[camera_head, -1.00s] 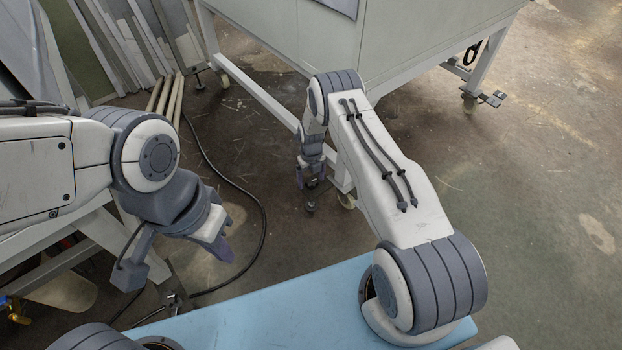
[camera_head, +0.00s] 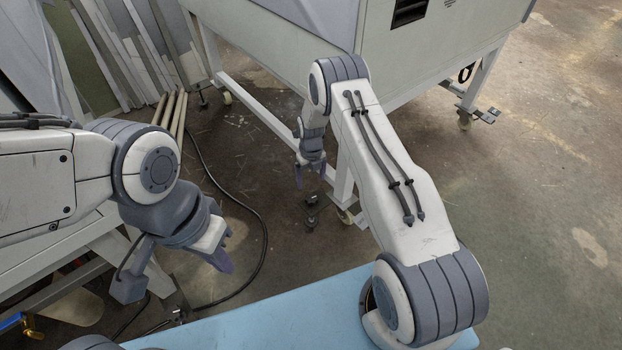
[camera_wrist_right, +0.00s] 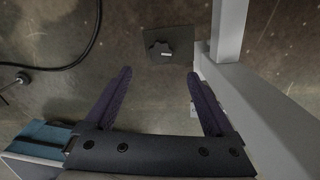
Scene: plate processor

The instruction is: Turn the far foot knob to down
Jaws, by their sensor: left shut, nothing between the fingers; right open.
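A black star-shaped foot knob (camera_wrist_right: 160,50) sits on a dark square foot plate (camera_wrist_right: 180,42) beside a pale machine leg in the right wrist view. In the head view this foot (camera_head: 312,222) is on the floor below my right gripper (camera_head: 311,176). My right gripper is open, and its two dark fingers (camera_wrist_right: 160,74) point down on either side of the knob's line. It is above the knob, with a gap, and holds nothing. My left gripper (camera_head: 222,262) is shut and empty, over the floor at the left.
The pale machine (camera_head: 440,50) stands on legs with casters. Another foot (camera_head: 487,116) is at its right leg. A black cable (camera_head: 262,225) curves over the floor. A blue surface (camera_head: 260,318) lies in front. The floor at right is clear.

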